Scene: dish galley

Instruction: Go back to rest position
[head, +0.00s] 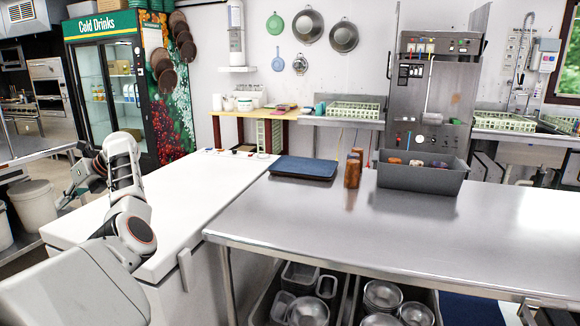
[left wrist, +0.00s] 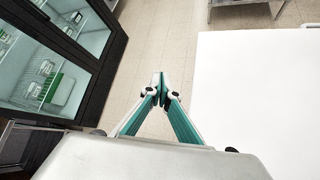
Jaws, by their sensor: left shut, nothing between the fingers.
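My left arm rises at the left of the head view and folds back over the left end of the white counter (head: 190,190). My left gripper (head: 76,186) points down and to the left, off the counter's edge, and is small and partly hidden by the wrist. In the left wrist view the left gripper (left wrist: 160,90) has its fingertips together with nothing between them, above the tiled floor (left wrist: 185,45). The white counter lies to its right there. My right gripper is in neither view.
A steel table (head: 400,235) fills the right, with a blue tray (head: 303,168), brown cups (head: 352,172) and a grey bin (head: 420,181). A drinks fridge (head: 110,85) stands behind the left arm; a white bucket (head: 37,205) stands at far left.

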